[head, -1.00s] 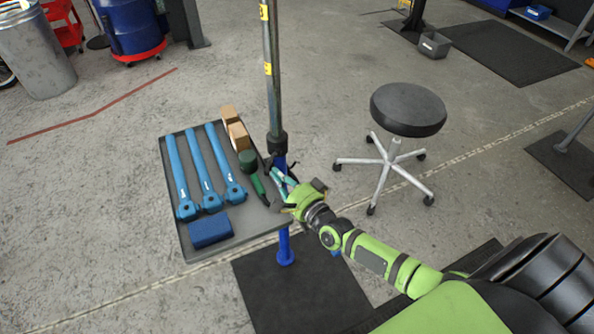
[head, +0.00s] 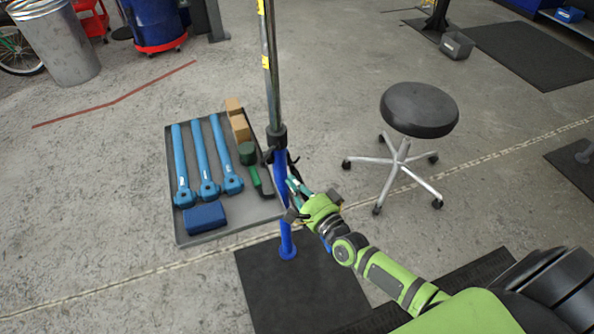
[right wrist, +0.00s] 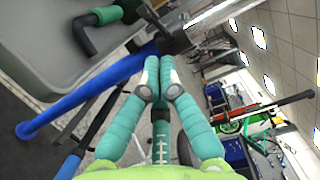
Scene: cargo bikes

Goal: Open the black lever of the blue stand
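The blue stand (head: 282,185) is an upright post with a blue lower tube, a black collar (head: 277,138) and a metal upper pole. A dark lever-like part (head: 293,160) sticks out beside the tube below the collar. My right gripper (head: 291,184) is right beside the blue tube, just below that part. In the right wrist view its teal fingertips (right wrist: 158,78) are together, with nothing clearly seen between them. The blue tube (right wrist: 85,95) and the black collar (right wrist: 170,35) show just beyond the fingertips. My left gripper is not in view.
A grey tray (head: 215,236) by the post holds blue tools (head: 202,160), a blue block (head: 205,216), a green-handled mallet (head: 250,165) and wooden blocks (head: 238,122). A black stool (head: 419,110) stands to the right. A dark mat (head: 290,300) lies below.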

